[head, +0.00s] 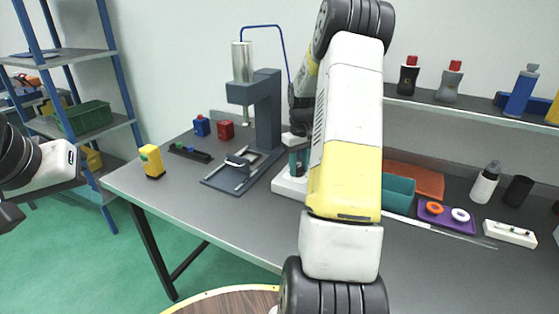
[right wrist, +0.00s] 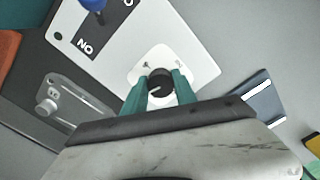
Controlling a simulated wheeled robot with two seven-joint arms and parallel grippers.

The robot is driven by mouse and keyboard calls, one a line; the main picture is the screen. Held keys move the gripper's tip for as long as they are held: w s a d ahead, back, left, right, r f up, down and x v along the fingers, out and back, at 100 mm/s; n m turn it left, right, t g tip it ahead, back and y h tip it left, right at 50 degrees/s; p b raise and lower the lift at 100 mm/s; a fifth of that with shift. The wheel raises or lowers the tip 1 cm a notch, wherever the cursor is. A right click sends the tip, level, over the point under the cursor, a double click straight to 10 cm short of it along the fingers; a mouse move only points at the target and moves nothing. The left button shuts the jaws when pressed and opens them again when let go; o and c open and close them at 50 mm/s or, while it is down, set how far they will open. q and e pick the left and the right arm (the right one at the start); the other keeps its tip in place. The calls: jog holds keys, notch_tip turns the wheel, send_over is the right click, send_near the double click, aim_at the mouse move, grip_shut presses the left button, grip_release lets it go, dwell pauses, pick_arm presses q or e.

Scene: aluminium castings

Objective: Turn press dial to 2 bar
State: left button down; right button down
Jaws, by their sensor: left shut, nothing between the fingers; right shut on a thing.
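The dial (right wrist: 160,84) is a round black knob with a pale pointer line, on a white plate with small marks I cannot read. My right gripper (right wrist: 160,93) is shut on the dial, with a teal finger on each side of it. In the head view the right gripper (head: 298,160) reaches down to a white unit (head: 289,187) beside the blue-grey press (head: 267,110); the arm partly hides this. The white panel (right wrist: 190,35) carries the dial plate, a blue knob (right wrist: 93,4) and partly cut-off lettering. At the left edge part of my left arm shows, but not its fingers.
A yellow item (head: 151,160), a black strip (head: 190,153), a blue block (head: 201,126) and a red block (head: 225,130) are left of the press. A teal bin (head: 398,191) and purple tray (head: 443,218) are to the right. The front left tabletop is clear.

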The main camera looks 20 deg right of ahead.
aim_at(299, 168)
jog(key=n, duration=0.4)
jog(key=shift+d+r+n, duration=0.1)
jog(key=shift+n, duration=0.2)
jog(key=n, duration=0.4)
jog(key=shift+w, duration=0.1)
jog(key=shift+n, duration=0.3)
jog(key=c, duration=1)
grip_release()
jog(key=shift+r, duration=3.85)
jog(key=shift+r, duration=0.1)
